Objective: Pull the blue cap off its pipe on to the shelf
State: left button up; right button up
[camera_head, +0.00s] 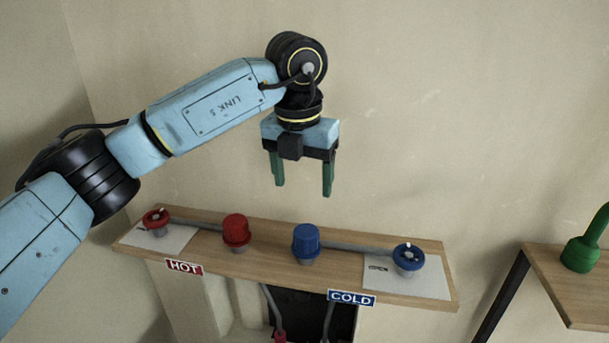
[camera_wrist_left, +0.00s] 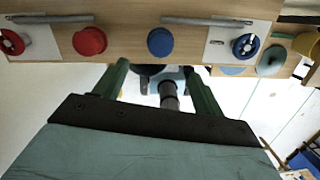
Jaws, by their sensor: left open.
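The blue cap (camera_head: 306,240) sits upright on its short grey pipe stub on the wooden shelf (camera_head: 270,262), right of the red cap. In the left wrist view the blue cap (camera_wrist_left: 161,42) is a round blue top just beyond the fingertips, between them from left to right. My left gripper (camera_head: 302,190) is open and empty, pointing down above the shelf, higher than the blue cap and apart from it. It also shows in the left wrist view (camera_wrist_left: 158,78). My right gripper is not in view.
A red cap (camera_head: 236,231) stands left of the blue one. A red valve wheel (camera_head: 156,219) and a blue valve wheel (camera_head: 409,258) stand at the shelf ends, by HOT (camera_head: 184,267) and COLD (camera_head: 351,298) signs. A green fitting (camera_head: 580,254) stands on another shelf at right.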

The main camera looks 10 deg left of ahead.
aim_at(307, 229)
pick_arm(q)
jog(key=f, duration=0.4)
jog(key=w+f, duration=0.1)
jog(key=f, duration=0.3)
jog(key=f+p, duration=0.1)
jog(key=f, duration=0.4)
jog(key=shift+w+d, duration=0.2)
jog(key=shift+w, duration=0.05)
jog(key=c, duration=1.2)
jog(key=shift+o, duration=0.2)
jog(key=shift+w+r+p, duration=0.1)
jog(key=shift+r+p, duration=0.2)
jog(key=shift+r, duration=0.15)
jog(key=shift+r+p, duration=0.95)
jog(key=shift+r, duration=0.9)
jog(key=shift+r+p, duration=1.05)
jog(key=shift+r, duration=0.95)
